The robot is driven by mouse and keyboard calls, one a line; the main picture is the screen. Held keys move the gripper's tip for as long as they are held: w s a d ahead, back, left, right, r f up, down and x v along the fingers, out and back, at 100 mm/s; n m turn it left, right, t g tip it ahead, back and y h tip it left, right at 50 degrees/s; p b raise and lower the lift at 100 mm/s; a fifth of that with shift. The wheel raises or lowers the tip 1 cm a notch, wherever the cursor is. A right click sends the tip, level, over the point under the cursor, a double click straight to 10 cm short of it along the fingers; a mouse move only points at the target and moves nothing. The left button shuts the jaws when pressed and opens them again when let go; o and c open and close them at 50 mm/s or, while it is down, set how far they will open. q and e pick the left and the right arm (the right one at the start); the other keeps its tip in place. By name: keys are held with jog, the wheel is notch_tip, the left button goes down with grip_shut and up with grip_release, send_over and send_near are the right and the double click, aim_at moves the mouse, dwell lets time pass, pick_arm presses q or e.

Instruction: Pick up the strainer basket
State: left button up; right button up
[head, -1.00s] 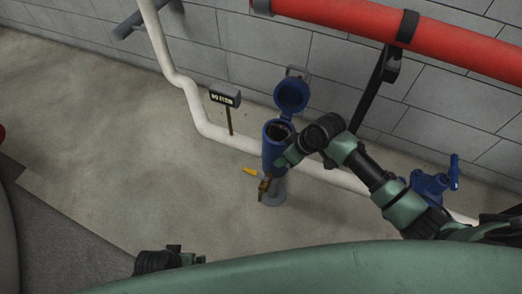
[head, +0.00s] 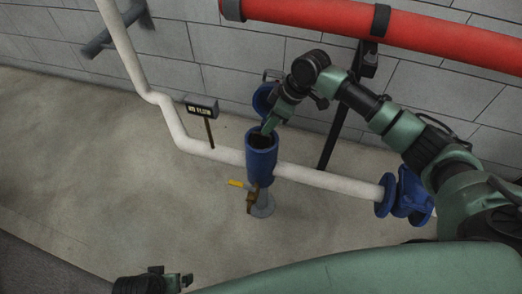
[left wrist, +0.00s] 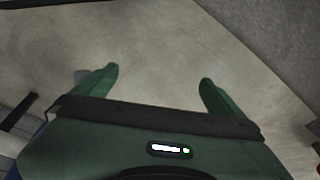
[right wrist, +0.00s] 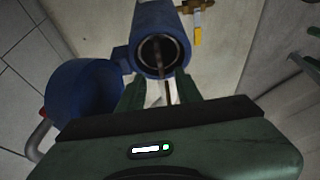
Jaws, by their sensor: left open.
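The strainer basket (right wrist: 157,50) sits inside the blue strainer housing (head: 261,165); only its dark inside and rim show in the right wrist view. A thin brownish rod (right wrist: 167,88) rises from the housing's mouth between my right fingers. My right gripper (head: 268,128) points down at the mouth of the housing, and its fingertips hide part of it. In the right wrist view my right gripper (right wrist: 160,80) has its fingers partly apart, with a visible gap around the rod. My left gripper (left wrist: 158,76) is open and empty over bare floor, far from the housing.
The blue lid (right wrist: 85,92) is swung open beside the mouth. A yellow-handled valve (head: 240,184) is on the housing's side. A white pipe (head: 325,178) runs behind, with a small sign (head: 201,107) and a blue valve (head: 405,195). A red pipe (head: 340,25) crosses the wall above.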

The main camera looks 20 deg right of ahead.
aim_at(262, 134)
jog(key=b+x, duration=0.1)
jog(key=x, duration=0.3)
jog(key=shift+s, duration=0.2)
jog(key=shift+w+a+f, duration=0.15)
jog(key=shift+w+f, duration=0.05)
jog(key=shift+f, duration=0.2)
grip_shut()
pick_arm(q)
jog(key=r, duration=0.4)
jog(key=shift+w+a+r, duration=0.1)
jog(key=shift+a+r, duration=0.1)
jog(key=shift+r, duration=0.15)
jog(key=shift+d, duration=0.1)
pick_arm(e)
jog(key=shift+r, duration=0.1)
